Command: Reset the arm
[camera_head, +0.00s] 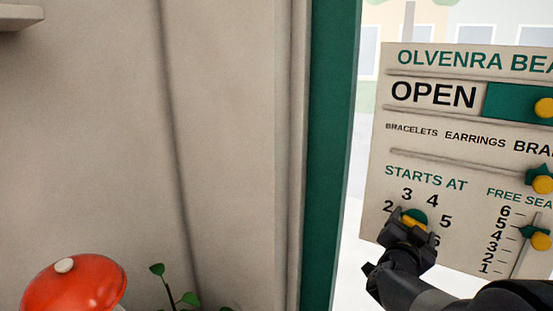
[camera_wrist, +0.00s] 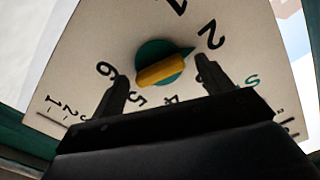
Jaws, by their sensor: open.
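My gripper (camera_head: 411,226) is in front of the lower left of the bead sign (camera_head: 470,79), at the round STARTS AT dial. The dial has a teal disc (camera_wrist: 153,49) and a yellow grip bar (camera_wrist: 160,70). In the wrist view my gripper (camera_wrist: 163,72) is open, with one dark finger to each side of the yellow bar and a visible gap on both sides. Nothing is held. The right finger hides part of the number ring. In the head view my gripper covers part of the dial.
The OPEN slider (camera_head: 513,101), the BRACELETS slider (camera_head: 540,180) and the FREE SEATS slider (camera_head: 537,237) are to the dial's right. A teal door frame (camera_head: 333,150) stands left of the sign. A red mushroom-like lamp (camera_head: 75,287) and a small plant (camera_head: 173,290) are lower left.

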